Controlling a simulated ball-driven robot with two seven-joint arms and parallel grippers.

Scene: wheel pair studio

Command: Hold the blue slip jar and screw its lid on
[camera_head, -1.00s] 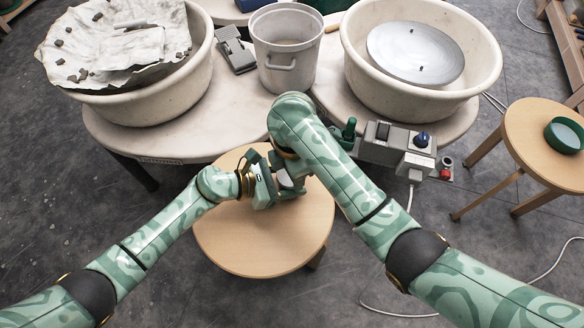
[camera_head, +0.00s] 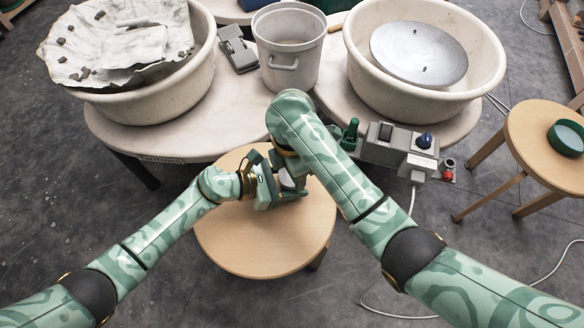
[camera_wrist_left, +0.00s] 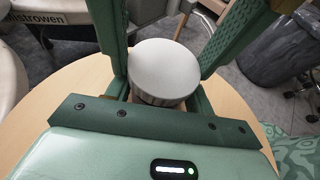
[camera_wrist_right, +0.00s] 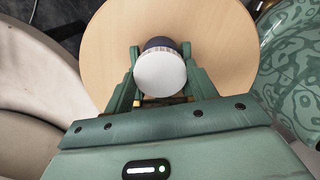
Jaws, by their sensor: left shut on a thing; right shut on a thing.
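The blue slip jar (camera_wrist_right: 157,43) shows as a dark blue body behind its lid in the right wrist view, over the round wooden stool (camera_head: 265,255). The white round lid (camera_wrist_right: 160,72), with a ribbed edge, sits against the jar; I cannot tell how tightly. The lid also shows between the fingers in the left wrist view (camera_wrist_left: 165,70). My left gripper (camera_head: 268,190) is shut on the jar. My right gripper (camera_head: 290,178) is shut on the lid, close beside the left one. The grippers mostly hide the jar in the head view.
Two pottery wheels with pale basins (camera_head: 155,105) (camera_head: 490,65) stand behind the stool, a grey bucket (camera_head: 288,75) between them. A control box (camera_head: 400,145) juts out at the right wheel's front. Another stool (camera_head: 545,125) at the right bears a green dish (camera_head: 566,138).

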